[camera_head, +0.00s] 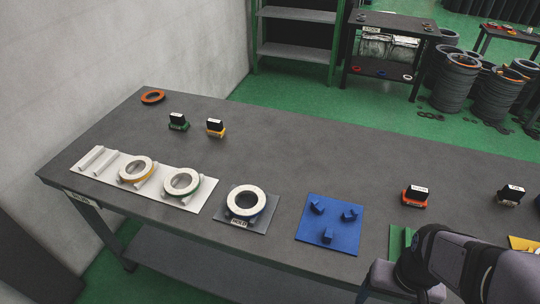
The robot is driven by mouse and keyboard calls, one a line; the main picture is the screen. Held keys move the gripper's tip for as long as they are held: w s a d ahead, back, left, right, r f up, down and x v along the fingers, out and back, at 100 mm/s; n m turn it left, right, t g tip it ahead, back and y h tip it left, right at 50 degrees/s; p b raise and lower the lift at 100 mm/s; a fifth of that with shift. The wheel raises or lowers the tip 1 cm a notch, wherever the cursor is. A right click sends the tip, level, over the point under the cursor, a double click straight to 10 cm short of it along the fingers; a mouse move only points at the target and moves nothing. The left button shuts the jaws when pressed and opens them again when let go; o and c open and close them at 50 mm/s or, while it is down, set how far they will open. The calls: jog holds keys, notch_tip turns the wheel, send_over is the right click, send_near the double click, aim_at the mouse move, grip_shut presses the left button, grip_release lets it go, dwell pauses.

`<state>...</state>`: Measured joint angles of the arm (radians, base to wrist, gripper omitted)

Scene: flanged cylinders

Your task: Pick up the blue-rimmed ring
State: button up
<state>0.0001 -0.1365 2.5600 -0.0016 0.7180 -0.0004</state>
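The blue-rimmed ring (258,190) seems to be the white-faced ring lying flat on a dark grey plate (262,222) near the front edge of the table, left of centre. Its rim colour is hard to make out at this size. A green-rimmed ring (195,179) and a yellow-rimmed ring (148,165) lie on a white board (207,193) to its left. Part of my dark arm shows at the lower right, well to the right of the rings. My gripper's fingertips are not in view.
Small labelled blocks, green (178,122), yellow (215,128) and red (415,196), stand further back. An orange ring (152,96) lies at the far left. The table's middle is clear.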

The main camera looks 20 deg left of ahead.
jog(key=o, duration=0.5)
